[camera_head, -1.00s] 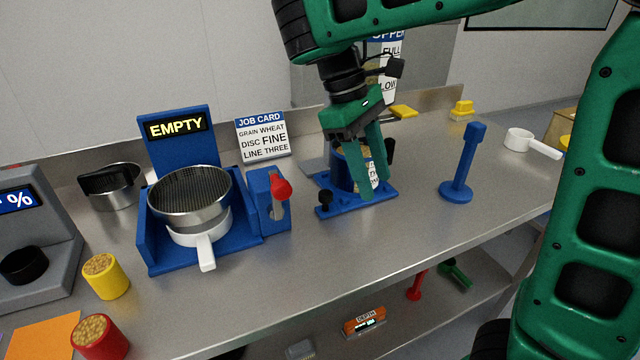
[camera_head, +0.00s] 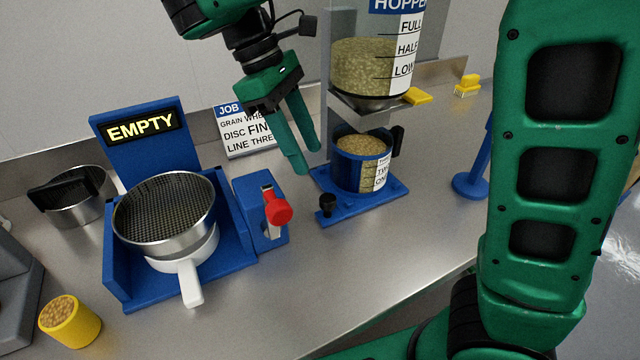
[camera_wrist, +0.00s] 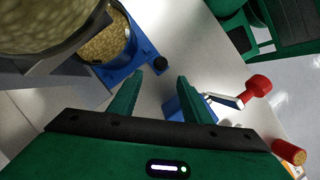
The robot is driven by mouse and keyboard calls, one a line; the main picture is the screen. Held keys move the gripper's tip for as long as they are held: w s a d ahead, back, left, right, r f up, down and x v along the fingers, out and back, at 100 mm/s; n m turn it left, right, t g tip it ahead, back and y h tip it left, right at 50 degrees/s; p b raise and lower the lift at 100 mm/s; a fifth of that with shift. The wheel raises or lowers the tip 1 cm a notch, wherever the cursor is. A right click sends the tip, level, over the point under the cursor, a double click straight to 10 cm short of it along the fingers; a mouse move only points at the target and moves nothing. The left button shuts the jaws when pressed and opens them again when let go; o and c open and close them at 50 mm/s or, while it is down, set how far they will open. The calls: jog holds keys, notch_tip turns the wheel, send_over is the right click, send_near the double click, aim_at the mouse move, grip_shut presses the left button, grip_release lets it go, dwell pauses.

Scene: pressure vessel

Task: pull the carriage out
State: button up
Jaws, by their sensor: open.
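No part is labelled as the carriage, so I cannot tell for sure which it is. A white ring with a front handle (camera_head: 188,280) sits in the blue stand (camera_head: 120,285) under a round mesh sieve (camera_head: 165,207). A blue base plate (camera_head: 378,200) with a black knob (camera_head: 327,204) carries a blue cup of grain (camera_head: 350,170) under the hopper. My gripper (camera_head: 310,162) is open and empty, pointing down just left of the cup, behind the red lever. In the wrist view its fingers (camera_wrist: 160,80) are apart, with the cup (camera_wrist: 110,38) up-left and the knob (camera_wrist: 154,62) above.
The grain hopper (camera_head: 365,70) rises close to the right of my gripper. A red lever knob (camera_head: 278,211) on a blue block (camera_head: 252,190) is at its lower left. A job card (camera_head: 235,143) stands behind. The bench front is clear below the plate.

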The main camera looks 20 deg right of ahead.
aim_at(327, 197)
jog(key=shift+x, duration=5.15)
grip_shut()
